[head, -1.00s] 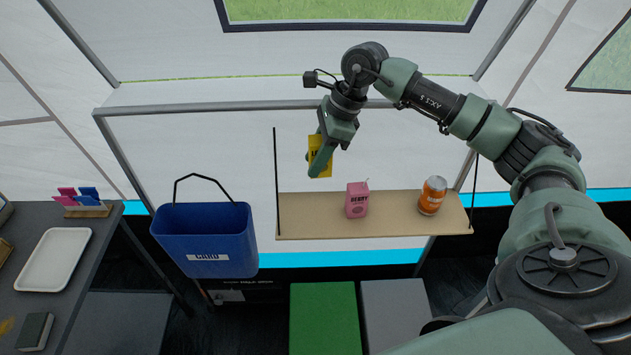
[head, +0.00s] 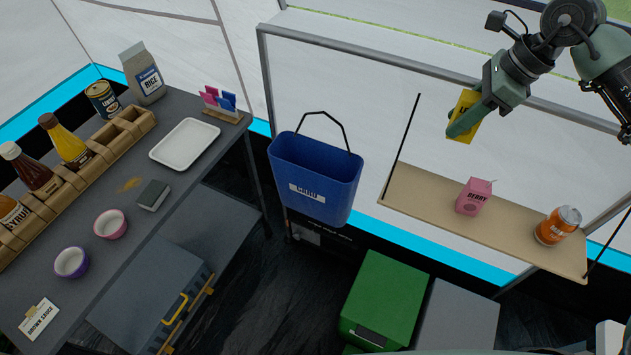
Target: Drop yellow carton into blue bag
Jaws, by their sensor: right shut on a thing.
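My right gripper (head: 468,121) is shut on a yellow carton (head: 464,103). It holds the carton in the air above the left part of the hanging wooden shelf (head: 408,192). The finger hides part of the carton. The blue bag (head: 324,169), with a label and a black handle, hangs to the left of the shelf and lower than the carton. Its top is open, and no contents show. My left gripper is not in view.
A pink berry carton (head: 474,197) and an orange can (head: 558,226) stand on the shelf. A dark cord (head: 402,150) runs up from the shelf's left end, between carton and bag. A grey table (head: 205,170) with a white tray (head: 185,144) stands at the left.

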